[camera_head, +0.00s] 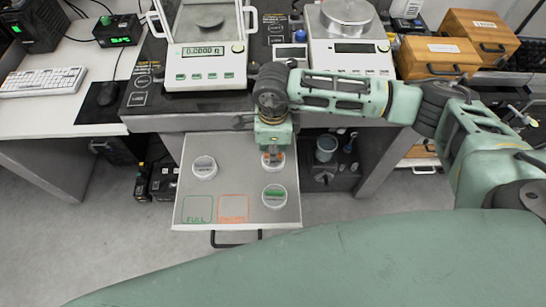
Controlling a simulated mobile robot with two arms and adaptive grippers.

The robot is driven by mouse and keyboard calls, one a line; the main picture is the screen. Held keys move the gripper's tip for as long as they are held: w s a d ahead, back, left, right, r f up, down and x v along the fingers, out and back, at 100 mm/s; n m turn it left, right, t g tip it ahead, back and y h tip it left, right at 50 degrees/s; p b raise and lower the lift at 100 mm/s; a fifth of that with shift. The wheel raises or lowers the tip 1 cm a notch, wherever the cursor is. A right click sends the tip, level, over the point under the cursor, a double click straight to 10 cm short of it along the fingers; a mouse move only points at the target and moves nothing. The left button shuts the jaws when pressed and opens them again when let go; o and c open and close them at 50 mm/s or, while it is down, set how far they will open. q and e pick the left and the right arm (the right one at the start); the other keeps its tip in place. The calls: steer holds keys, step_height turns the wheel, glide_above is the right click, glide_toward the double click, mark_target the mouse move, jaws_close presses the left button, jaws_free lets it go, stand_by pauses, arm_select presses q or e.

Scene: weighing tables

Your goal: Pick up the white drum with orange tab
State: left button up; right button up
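The white drum with orange tab (266,166) is on the pull-out tray (235,178), near its right back edge. My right gripper (273,156) comes down from above right over this drum, with its fingertips at the orange tab. The gripper covers part of the drum and tab, so I cannot tell whether the fingers are closed on it. A white drum with green tab (274,203) stands in front of it on the tray. A white drum with a grey top (205,174) stands at the left. My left gripper is not in view.
The tray's front has a green FULL square (198,210) and an orange square (233,208), both empty. Two balances, one on the left (206,76) and one on the right (350,57), stand on the table behind. Wooden boxes (440,58) are at the back right.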

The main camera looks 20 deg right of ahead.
jaws_close()
stand_by(0.7)
